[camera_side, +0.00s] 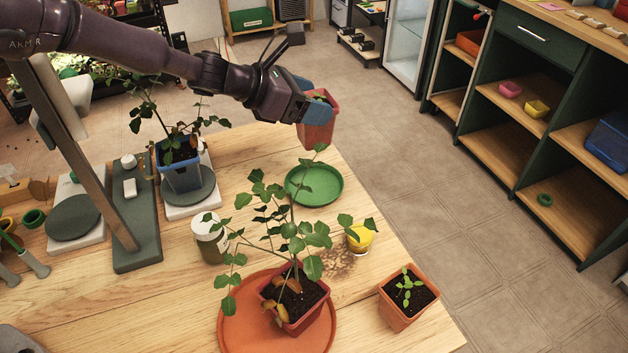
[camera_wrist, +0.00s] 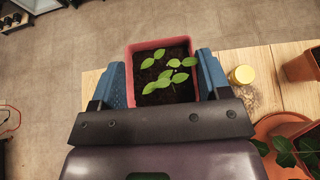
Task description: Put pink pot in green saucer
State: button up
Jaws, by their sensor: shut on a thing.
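A pink pot (camera_side: 317,128) with dark soil and a small seedling is held in my gripper (camera_side: 319,97). In the wrist view the pot (camera_wrist: 161,46) sits between the two blue fingers of my gripper (camera_wrist: 162,82), which touch its sides. The pot looks upright and is in the air near the table's far right edge. The green saucer (camera_side: 314,186) lies empty on the table, below the held pot and nearer the side camera. The saucer is not visible in the wrist view.
A large plant in a red pot (camera_side: 295,305) stands on an orange saucer (camera_side: 228,330). A terracotta pot (camera_side: 398,312) and a yellow cup (camera_side: 359,240) stand to its right. A jar (camera_side: 209,240) and a plant in a blue pot (camera_side: 182,172) are left of the green saucer.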

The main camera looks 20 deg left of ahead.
notch_tip(320, 180, down, 12)
jog(key=shift+r, duration=0.1)
dwell(0.5)
jog(key=o, duration=1)
jog(key=shift+f, duration=0.2)
jog(key=shift+s+a+r, duration=0.15)
jog(key=shift+r, duration=0.15)
jog(key=shift+v, duration=3.5)
